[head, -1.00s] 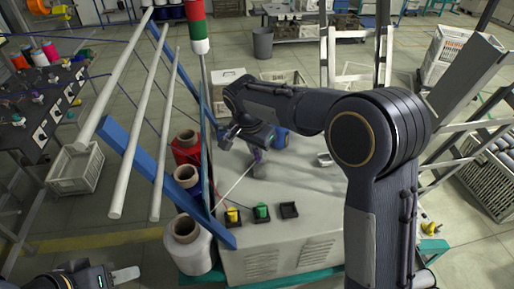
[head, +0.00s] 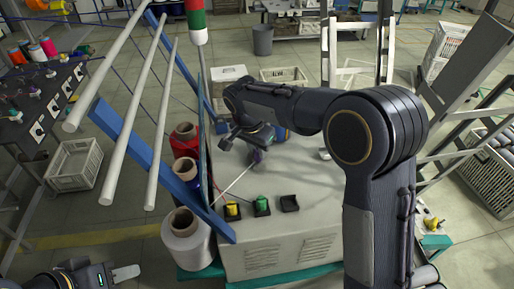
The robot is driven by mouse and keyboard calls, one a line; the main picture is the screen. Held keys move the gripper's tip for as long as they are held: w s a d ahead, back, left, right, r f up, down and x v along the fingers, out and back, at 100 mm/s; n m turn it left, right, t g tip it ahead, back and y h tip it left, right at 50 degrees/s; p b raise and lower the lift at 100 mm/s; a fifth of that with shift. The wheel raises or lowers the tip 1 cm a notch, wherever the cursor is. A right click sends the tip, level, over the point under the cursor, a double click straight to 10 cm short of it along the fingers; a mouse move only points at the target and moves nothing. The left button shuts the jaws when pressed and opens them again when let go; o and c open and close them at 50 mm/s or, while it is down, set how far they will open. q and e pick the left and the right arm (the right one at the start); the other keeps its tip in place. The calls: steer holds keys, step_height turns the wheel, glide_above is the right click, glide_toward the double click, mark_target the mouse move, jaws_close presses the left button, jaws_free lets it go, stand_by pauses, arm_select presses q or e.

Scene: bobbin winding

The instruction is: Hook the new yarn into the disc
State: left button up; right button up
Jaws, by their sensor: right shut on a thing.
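My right gripper (head: 255,157) reaches over the grey machine cabinet (head: 300,215), near its blue frame. A thin white yarn (head: 234,183) runs from its fingertips down to the left, toward the blue beam. The gripper is shut on this yarn; the grip itself is small and partly hidden by the wrist. I cannot make out the disc; the arm covers part of the cabinet top. My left gripper (head: 126,272) is at the bottom left edge, away from the machine. Only a pale finger shows clearly, so its opening cannot be told.
A white crate (head: 74,166) stands on the floor at left.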

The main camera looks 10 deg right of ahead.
steer(key=shift+f, duration=0.35)
steer(key=shift+d, duration=0.2)
steer(key=shift+d+r+b, duration=0.15)
steer(key=shift+d+b, duration=0.25)
steer(key=shift+d, duration=1.95)
steer(key=shift+r, duration=0.1)
steer(key=r+p, duration=0.1)
steer(key=r, duration=0.1)
steer(key=d+r+p, duration=0.1)
steer(key=r+p, duration=0.1)
steer(key=shift+r, duration=0.3)
